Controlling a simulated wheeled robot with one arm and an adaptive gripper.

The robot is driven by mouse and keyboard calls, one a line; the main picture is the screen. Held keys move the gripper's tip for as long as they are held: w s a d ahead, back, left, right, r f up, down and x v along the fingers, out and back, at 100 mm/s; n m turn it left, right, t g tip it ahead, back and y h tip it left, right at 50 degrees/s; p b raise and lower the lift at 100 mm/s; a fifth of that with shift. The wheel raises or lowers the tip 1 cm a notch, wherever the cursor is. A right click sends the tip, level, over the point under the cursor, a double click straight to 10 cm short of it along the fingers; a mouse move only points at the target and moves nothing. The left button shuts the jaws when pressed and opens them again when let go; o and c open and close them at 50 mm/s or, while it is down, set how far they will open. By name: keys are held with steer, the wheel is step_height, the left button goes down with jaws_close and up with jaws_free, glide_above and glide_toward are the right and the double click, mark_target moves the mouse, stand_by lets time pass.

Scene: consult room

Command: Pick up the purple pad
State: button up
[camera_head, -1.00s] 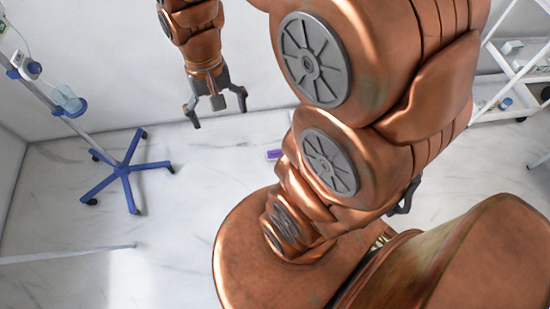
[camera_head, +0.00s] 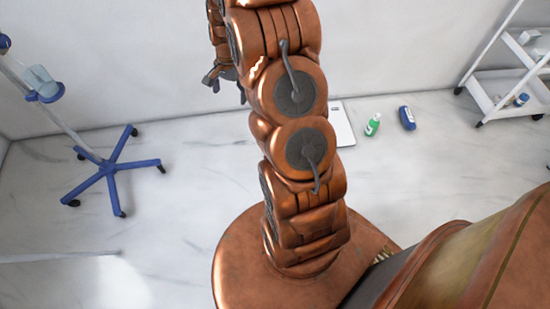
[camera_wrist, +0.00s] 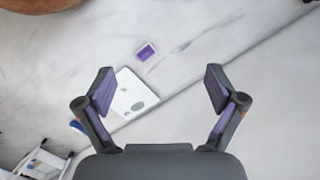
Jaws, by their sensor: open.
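The purple pad (camera_wrist: 147,51) is a small purple rectangle with a pale border, lying on the marble floor in the upper middle of the wrist view. In the head view I cannot see it. My gripper (camera_wrist: 158,78) is open and empty. The pad appears between the fingers' directions, slightly left of centre and beyond the fingertips, apart from them. In the head view my gripper (camera_head: 224,76) shows only partly, at the left behind my arm.
A white flat panel (camera_wrist: 133,95) lies near the pad; it also shows beside my arm in the head view (camera_head: 343,123). A green bottle (camera_head: 373,125) and blue item (camera_head: 407,118) are right of it. A blue-footed stand (camera_head: 115,172) is left, a white trolley (camera_head: 505,90) right.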

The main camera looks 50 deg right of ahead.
steer(key=d+f+m+b, duration=0.3)
steer(key=d+f, duration=0.3)
steer(key=f, duration=0.9)
steer(key=s+d+f+m+b, duration=0.1)
steer(key=d+f+m+b, duration=0.3)
steer(key=f, duration=1.1)
steer(key=s+d+f+m+t+b, duration=0.1)
steer(key=d+f+m+b, duration=0.2)
steer(key=d+f+b, duration=0.4)
steer(key=shift+d+f+m, duration=0.15)
steer(key=shift+d+f, duration=0.25)
steer(key=shift+f, duration=1.1)
steer(key=shift+d+f+m, duration=0.1)
steer(key=shift+d+f, duration=0.25)
steer(key=shift+f, duration=1.15)
steer(key=shift+d+f+m, duration=0.15)
steer(key=shift+d+f, duration=0.25)
steer(key=shift+f, duration=1.1)
steer(key=shift+f+h+b, duration=0.3)
steer(key=shift+f+b, duration=0.25)
steer(key=shift+f, duration=0.85)
steer(key=shift+a+f+b, duration=0.25)
steer(key=shift+f+b, duration=0.4)
steer(key=shift+f, duration=0.7)
steer(key=shift+a+f+b, duration=0.25)
steer(key=shift+f+b, duration=0.35)
steer(key=shift+f, duration=0.7)
steer(key=shift+r, duration=0.1)
steer(key=shift+c, duration=0.4)
